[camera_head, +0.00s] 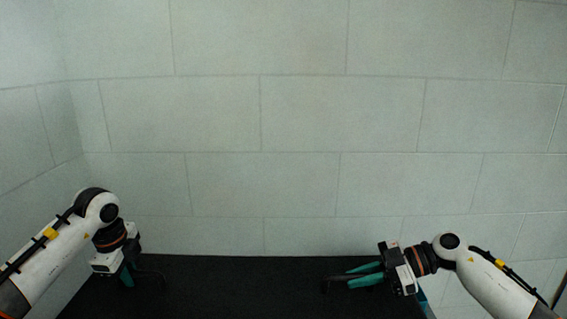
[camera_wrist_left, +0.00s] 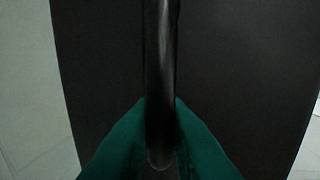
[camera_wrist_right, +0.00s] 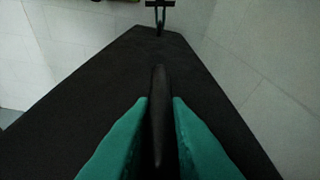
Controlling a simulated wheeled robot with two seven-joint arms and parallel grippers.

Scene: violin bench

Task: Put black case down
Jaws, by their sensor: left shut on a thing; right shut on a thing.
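The black case (camera_head: 235,285) fills the bottom of the head view as a broad dark surface between my arms. Its lower part is cut off by the frame. My left gripper (camera_head: 128,277) is at its left end, with green fingers shut on a dark handle (camera_wrist_left: 160,60), which the left wrist view shows running between them. My right gripper (camera_head: 362,275) is at the right side, its green fingers shut on another dark handle (camera_wrist_right: 158,110). The dark case surface (camera_wrist_right: 95,95) lies beneath these fingers in the right wrist view. What is under the case is hidden.
A pale tiled wall (camera_head: 300,110) stands behind the case, and another pale wall (camera_head: 30,130) is at the left. No table or other loose object shows in the head view. Pale surfaces show on both sides of the case in the wrist views.

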